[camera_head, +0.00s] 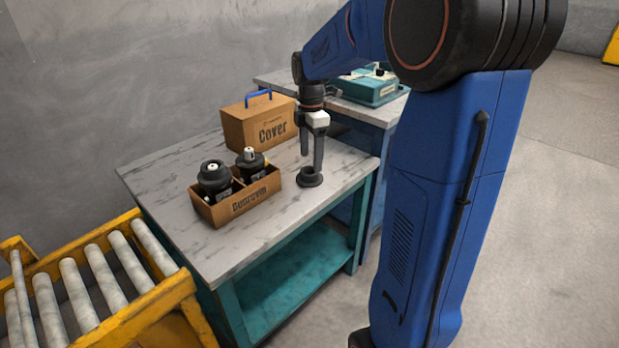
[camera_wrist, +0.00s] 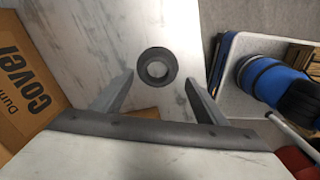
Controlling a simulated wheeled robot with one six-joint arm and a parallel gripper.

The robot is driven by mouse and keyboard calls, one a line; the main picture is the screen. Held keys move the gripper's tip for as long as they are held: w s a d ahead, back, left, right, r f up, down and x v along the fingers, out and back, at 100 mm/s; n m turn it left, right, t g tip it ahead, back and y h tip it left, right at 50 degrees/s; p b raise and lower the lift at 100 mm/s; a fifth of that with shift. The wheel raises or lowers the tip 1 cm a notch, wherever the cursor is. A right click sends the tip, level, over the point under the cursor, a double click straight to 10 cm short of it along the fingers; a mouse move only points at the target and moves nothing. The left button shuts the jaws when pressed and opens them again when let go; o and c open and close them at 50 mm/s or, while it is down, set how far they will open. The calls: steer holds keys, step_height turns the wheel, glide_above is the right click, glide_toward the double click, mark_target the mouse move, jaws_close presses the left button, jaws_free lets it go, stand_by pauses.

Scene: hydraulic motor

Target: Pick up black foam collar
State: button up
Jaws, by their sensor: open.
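The black foam collar (camera_head: 310,178) is a dark ring lying on the grey-white worktable, near its right edge. In the wrist view the collar (camera_wrist: 157,67) shows from above as a round ring with a hole, just beyond the fingertips and roughly centred between them. My gripper (camera_head: 312,168) points down above the collar. In the wrist view my gripper (camera_wrist: 160,82) has its two fingers wide apart with nothing between them. I cannot tell the exact height left between the fingertips and the collar.
A cardboard box marked Cover (camera_head: 258,122) stands behind and left of my gripper. An open cardboard tray (camera_head: 238,207) with two black motor parts sits to the left. A second table (camera_head: 270,80) with a teal case (camera_head: 370,90) stands behind. A yellow roller conveyor (camera_head: 95,290) is front left.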

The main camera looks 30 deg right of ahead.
mark_target(309, 168)
steer(key=shift+w+a+f, duration=0.1)
steer(key=shift+w+f, duration=0.05)
steer(key=shift+f, duration=1.2)
steer(key=shift+w+f, duration=0.1)
steer(key=shift+f, duration=1.2)
steer(key=shift+c, duration=0.4)
steer(key=c, duration=1.1)
